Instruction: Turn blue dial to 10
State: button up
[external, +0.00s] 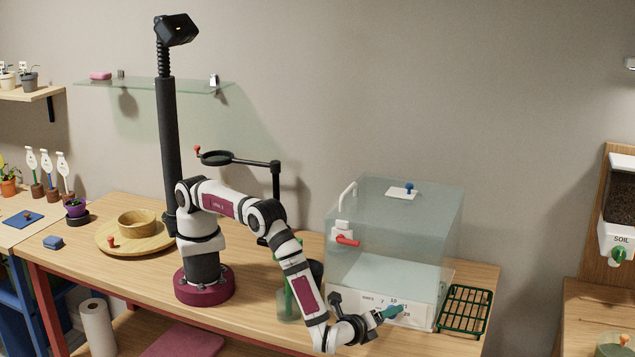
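The blue dial (397,316) is on the white front panel (421,312) of a clear glass box, low on its front face. Only a little blue shows, since my gripper covers most of the dial. Printed marks sit around it, and one above it looks like 10. The dial's pointer is hidden or too small to read. My gripper (393,312) has teal fingertips that point right, at the dial. They overlap it in the picture. Whether they touch it, or are open or shut on it, I cannot tell.
The clear box (395,230) has a red-handled tap (347,240) on its left and a small blue knob (409,188) on top. A green wire rack (464,309) lies to its right. A green bottle-like thing (288,305) stands behind my forearm. A round wooden tray (150,245) is far left.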

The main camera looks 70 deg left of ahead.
grip_shut()
dwell(0.3)
jog(key=m+g, duration=0.1)
jog(key=m, duration=0.1)
jog(key=m+g+y, duration=0.1)
jog(key=m, duration=0.1)
jog(key=shift+w+d+r, duration=0.1)
jog(key=shift+w+d, duration=0.05)
jog(key=shift+d, duration=0.05)
jog(key=shift+w+d+m+g+y, duration=0.15)
jog(key=shift+m+g+y, duration=0.85)
jog(key=shift+m, duration=0.5)
jog(key=shift+o, duration=0.4)
grip_release()
